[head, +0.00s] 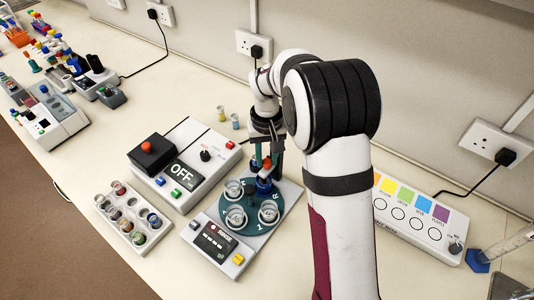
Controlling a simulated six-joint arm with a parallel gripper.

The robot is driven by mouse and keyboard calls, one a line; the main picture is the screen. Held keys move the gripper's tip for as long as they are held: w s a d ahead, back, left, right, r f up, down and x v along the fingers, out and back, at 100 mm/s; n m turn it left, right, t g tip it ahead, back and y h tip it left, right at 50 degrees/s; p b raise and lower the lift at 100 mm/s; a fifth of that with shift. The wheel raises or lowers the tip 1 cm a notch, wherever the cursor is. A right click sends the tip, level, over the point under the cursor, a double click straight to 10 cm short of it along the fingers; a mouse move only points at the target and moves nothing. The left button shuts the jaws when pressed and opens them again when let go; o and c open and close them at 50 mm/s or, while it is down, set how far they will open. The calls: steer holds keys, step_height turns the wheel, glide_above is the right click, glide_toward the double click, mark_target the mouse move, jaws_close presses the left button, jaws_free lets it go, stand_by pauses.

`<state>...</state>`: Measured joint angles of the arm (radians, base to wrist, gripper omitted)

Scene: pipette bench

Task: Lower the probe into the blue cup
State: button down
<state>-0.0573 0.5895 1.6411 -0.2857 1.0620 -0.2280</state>
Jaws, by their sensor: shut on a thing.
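My gripper (266,160) points down over the back of a round teal turntable (252,228) on a white device. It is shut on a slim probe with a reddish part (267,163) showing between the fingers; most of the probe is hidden. A blue piece (264,185) sits directly below the fingertips on the turntable, perhaps the blue cup or its contents. I cannot tell whether the probe's tip is inside it. Clear cups stand at the left (234,188), front (236,216) and right (268,213) of the turntable.
A device with an "OFF" display (181,173) stands close at the left. A tray of small cups (133,217) lies front left. Two small vials (235,121) stand behind. A colour-chart panel (416,215) is at the right, beyond my arm.

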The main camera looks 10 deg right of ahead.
steer(key=c, duration=0.6)
jaws_free()
steer(key=shift+f, duration=0.1)
step_height(320, 180, up, 16)
steer(key=shift+f, duration=0.1)
steer(key=s+f+m+y, duration=0.1)
steer(key=s+f+m, duration=0.1)
steer(key=s, duration=1.3)
steer(key=s+f+m, duration=0.3)
steer(key=s, duration=1.2)
steer(key=shift+s+a+f+m+y, duration=0.15)
steer(key=shift+a+f+m+y, duration=0.15)
steer(key=shift+a+f+y, duration=0.15)
